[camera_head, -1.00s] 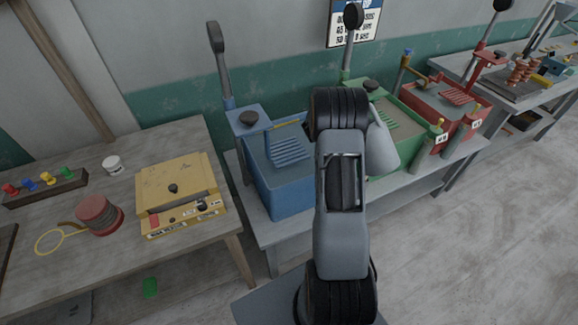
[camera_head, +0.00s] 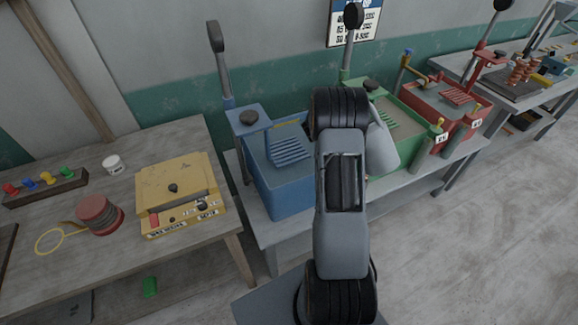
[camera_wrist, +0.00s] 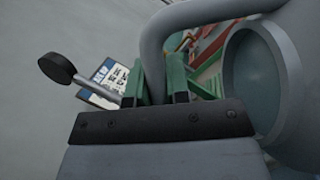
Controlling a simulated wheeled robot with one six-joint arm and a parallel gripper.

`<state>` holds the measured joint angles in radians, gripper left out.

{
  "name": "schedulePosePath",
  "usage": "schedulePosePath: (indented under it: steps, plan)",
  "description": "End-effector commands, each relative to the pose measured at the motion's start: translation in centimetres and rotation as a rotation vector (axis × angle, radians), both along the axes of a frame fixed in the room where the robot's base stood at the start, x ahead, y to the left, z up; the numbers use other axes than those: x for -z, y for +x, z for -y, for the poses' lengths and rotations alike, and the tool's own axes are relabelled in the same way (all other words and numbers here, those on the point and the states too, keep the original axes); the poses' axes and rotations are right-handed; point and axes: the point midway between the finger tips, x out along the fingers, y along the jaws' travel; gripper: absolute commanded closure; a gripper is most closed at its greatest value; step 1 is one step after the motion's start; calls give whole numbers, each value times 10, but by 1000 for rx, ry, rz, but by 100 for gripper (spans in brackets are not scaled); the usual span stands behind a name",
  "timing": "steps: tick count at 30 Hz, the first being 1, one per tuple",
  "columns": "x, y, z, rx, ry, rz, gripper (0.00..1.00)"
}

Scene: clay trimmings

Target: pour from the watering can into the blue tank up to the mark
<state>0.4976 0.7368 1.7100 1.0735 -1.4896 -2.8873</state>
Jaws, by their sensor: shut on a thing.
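The blue tank (camera_head: 285,195) stands on a low grey bench left of my arm, with a slatted blue piece and a short yellow strip (camera_head: 288,123) inside its top. Its water level and mark cannot be made out. The grey watering can (camera_head: 383,148) shows partly behind my wrist, in front of the green tank (camera_head: 404,125); its spout is hidden. In the wrist view, my gripper (camera_wrist: 158,85) is shut on the can's curved handle (camera_wrist: 153,48). The can's round open mouth (camera_wrist: 255,80) faces the view at the right. No water stream is visible.
A red tank (camera_head: 440,115) stands right of the green one. Upright levers rise behind the tanks. The floor at right is clear.

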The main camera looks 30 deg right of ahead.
Motion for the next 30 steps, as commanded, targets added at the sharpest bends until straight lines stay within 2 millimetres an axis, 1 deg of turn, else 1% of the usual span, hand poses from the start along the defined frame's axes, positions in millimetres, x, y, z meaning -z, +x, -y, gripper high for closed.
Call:
schedulePosePath:
  steps: [1, 16, 30]
  plan:
    - [-3, 0, 0, 0, -6, 1, 100]
    - [-4, 2, 0, 0, -7, -5, 100]
    - [-11, 15, -3, 0, -24, -77, 100]
